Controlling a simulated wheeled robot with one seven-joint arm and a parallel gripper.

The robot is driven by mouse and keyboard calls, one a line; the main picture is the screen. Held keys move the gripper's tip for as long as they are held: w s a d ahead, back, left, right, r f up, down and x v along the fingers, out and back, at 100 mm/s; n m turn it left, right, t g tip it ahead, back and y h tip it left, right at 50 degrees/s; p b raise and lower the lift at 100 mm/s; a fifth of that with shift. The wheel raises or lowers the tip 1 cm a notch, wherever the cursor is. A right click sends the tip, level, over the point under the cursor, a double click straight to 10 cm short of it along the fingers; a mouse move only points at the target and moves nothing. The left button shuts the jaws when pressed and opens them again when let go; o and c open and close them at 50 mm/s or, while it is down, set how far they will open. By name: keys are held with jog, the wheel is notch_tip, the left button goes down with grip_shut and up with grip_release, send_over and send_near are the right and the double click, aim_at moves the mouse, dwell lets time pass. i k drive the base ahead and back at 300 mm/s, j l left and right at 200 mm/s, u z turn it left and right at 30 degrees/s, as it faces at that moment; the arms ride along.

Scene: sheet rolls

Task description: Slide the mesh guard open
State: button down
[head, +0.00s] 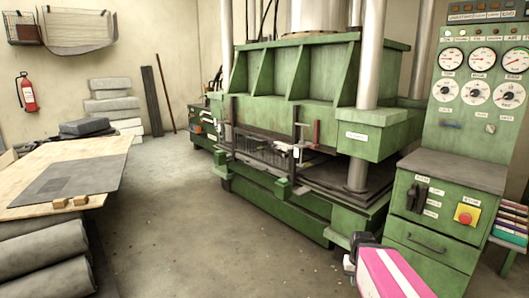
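The mesh guard (262,152) is a dark wire panel on the front of the green press (320,75). It covers the left part of the press opening, between dark upright bars. The right part of the opening, over the dark lower plate (350,181), is not covered by mesh. A red upright handle (317,133) stands right of the guard, with small pale and reddish fittings near it that are too small to tell apart. A pink and white part of my arm with a dark end shows at the lower right, apart from the guard. I cannot make out my gripper's fingers.
The control cabinet (448,200) with gauges stands right of the press. A wooden table (110,157) with a grey sheet (70,184) is at the left, with dark rolls (45,245) below it. The concrete floor (180,220) between table and press is clear.

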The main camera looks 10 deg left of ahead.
aim_at(262, 138)
jog(key=i+j, duration=1.35)
jog(key=i, duration=0.2)
